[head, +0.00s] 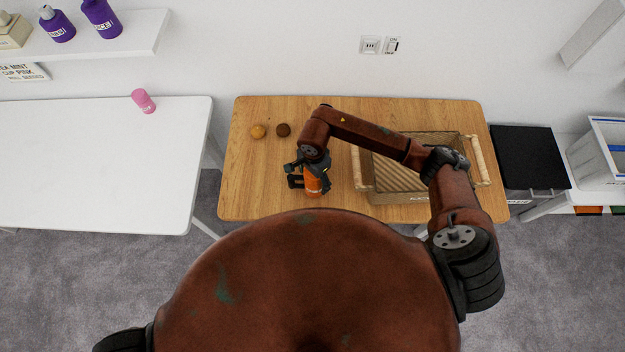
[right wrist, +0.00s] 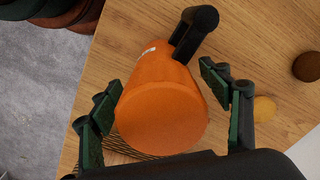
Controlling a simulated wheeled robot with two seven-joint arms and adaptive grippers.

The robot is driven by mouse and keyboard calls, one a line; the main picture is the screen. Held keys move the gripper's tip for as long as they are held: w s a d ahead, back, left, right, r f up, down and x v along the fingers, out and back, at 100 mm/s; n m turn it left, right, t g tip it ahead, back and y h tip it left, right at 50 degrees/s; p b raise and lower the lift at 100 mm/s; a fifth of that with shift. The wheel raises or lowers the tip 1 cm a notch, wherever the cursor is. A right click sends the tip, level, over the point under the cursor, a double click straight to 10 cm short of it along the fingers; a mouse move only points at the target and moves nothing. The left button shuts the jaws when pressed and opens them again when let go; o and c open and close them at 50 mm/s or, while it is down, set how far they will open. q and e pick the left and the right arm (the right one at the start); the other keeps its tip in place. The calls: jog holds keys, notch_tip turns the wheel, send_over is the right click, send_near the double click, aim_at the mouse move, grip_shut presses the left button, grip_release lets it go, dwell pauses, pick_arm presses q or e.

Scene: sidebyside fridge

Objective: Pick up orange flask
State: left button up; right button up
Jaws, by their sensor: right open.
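The orange flask (head: 314,184) stands near the front edge of the wooden table, left of the tray; its orange body and black spout or handle also show in the right wrist view (right wrist: 165,108). My right gripper (head: 303,177) is at the flask. In the right wrist view my right gripper (right wrist: 168,105) is open, with one finger on each side of the flask's body. I cannot tell whether either finger touches it. My left gripper is not in view.
A wicker tray (head: 417,198) with wooden handles stands right of the flask on the table (head: 245,195). Two small round things, one yellow-orange (head: 258,131) and one brown (head: 283,130), lie behind left.

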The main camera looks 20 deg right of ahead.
jog(key=shift+f, duration=0.2)
jog(key=shift+a, duration=0.1)
grip_shut()
dwell(0.7)
